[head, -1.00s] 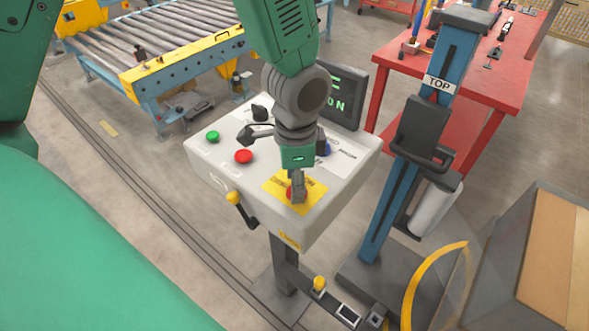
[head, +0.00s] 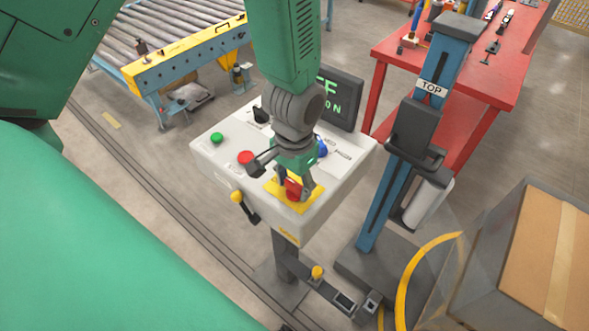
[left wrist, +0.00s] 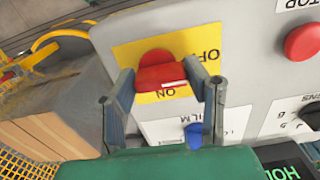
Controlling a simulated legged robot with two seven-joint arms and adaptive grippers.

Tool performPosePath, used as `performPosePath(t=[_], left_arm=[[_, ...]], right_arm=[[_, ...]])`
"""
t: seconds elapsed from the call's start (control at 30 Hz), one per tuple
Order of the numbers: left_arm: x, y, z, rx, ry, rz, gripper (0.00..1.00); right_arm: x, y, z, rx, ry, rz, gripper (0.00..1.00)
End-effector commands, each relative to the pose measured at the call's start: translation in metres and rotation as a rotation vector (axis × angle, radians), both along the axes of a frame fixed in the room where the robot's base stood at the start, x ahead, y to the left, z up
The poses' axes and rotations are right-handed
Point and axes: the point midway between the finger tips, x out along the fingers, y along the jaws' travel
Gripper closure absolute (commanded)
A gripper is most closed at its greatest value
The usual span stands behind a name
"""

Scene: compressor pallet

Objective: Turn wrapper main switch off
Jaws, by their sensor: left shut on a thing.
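The wrapper main switch is a red rotary knob (head: 293,190) on a yellow plate (head: 313,199) at the front corner of the light grey control box (head: 215,160). My left gripper (head: 295,186) points down at it and is shut on it. In the left wrist view the red knob (left wrist: 160,75) sits between the two fingers (left wrist: 162,72), with its handle across the picture and a white mark low on its right half. The "ON" label shows below it; the "OFF" label at upper right is partly covered by a finger. My right gripper is not in view.
The box also carries a green button (head: 216,138), a red button (head: 246,158), a blue knob (head: 322,149) and a yellow-tipped lever (head: 238,197). A dark display (head: 342,100) stands behind. A blue mast (head: 385,205) and a wrapped carton (head: 545,265) are at right.

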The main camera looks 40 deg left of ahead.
Motion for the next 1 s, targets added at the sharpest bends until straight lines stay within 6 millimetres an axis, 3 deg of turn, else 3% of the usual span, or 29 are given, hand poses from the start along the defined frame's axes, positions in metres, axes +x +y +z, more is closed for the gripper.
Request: performPosePath(t=[0.03, 0.57, 0.6, 0.67, 1.0], left_arm=[[0.0069, -0.0001, 0.0031, -0.001, -0.019, 0.013, 0.87], [0.0072, 0.0004, 0.0025, -0.001, -0.019, 0.039, 0.86], [0.0072, 0.0004, 0.0025, -0.001, -0.019, 0.039, 0.54], [0.0071, 0.0005, 0.0025, 0.0, -0.019, 0.038, 0.37], [0.0023, 0.0003, 0.0032, 0.0, -0.01, 0.036, 0.37]], right_arm=[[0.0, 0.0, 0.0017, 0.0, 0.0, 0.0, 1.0], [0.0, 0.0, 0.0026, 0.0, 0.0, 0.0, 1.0], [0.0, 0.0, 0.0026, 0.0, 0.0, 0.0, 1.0], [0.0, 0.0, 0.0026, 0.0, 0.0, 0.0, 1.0], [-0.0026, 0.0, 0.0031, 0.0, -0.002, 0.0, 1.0]])
